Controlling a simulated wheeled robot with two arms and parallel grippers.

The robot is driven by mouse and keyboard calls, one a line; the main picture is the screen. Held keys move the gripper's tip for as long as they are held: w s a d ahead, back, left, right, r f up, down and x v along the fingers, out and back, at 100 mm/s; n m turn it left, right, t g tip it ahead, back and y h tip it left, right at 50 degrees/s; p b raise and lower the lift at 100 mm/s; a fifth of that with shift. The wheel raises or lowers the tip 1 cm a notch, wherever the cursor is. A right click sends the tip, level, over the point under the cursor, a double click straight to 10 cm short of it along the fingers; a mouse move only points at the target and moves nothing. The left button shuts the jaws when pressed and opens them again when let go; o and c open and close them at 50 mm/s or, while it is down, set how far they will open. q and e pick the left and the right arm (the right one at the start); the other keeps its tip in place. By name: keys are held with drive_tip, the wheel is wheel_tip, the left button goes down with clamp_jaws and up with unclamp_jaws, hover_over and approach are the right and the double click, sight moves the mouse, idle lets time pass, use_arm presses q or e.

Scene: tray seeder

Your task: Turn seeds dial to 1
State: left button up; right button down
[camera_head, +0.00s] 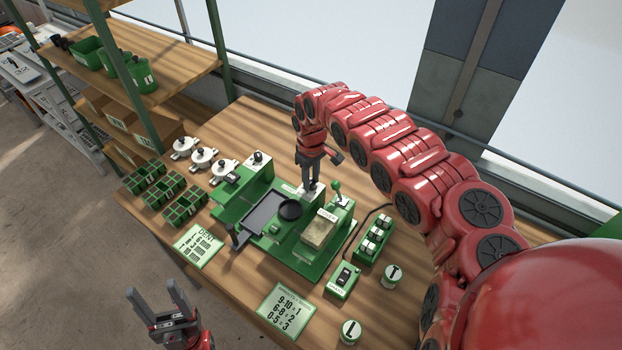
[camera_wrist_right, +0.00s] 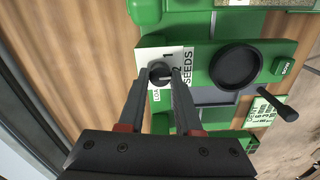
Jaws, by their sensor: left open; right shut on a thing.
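The seeds dial (camera_wrist_right: 160,72) is a small dark round knob on a white plate marked SEEDS, with the numbers 1 and 2 beside it. In the right wrist view my right gripper (camera_wrist_right: 161,79) is shut on the dial, one finger on each side. I cannot tell for sure which number the dial points to. In the head view the right gripper (camera_head: 311,188) reaches down onto the back of the green seeder (camera_head: 258,208), and its fingers mostly hide the dial. My left gripper (camera_head: 163,300) is open and empty at the lower left, in front of the table.
A black round bowl (camera_head: 290,209) and a dark tray (camera_head: 265,212) sit on the seeder. A lever (camera_head: 336,187) stands right of my right gripper. Number cards (camera_head: 287,310), green seed trays (camera_head: 160,187) and a switch box (camera_head: 344,281) lie around it.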

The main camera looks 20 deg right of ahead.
drive_tip(key=n+b, duration=0.2)
drive_tip(key=n, duration=0.2)
drive_tip(key=shift+f+n, duration=0.15)
drive_tip(key=shift+n, duration=0.15)
drive_tip(key=shift+w+n+b, duration=0.1)
drive_tip(key=shift+n+b, duration=0.65)
drive_tip(key=shift+n, duration=0.05)
drive_tip(key=n+b, duration=0.3)
drive_tip(key=shift+n, duration=0.4)
drive_tip(key=shift+n+b, duration=0.8)
drive_tip(key=shift+b, duration=0.1)
drive_tip(key=c, duration=0.6)
unclamp_jaws()
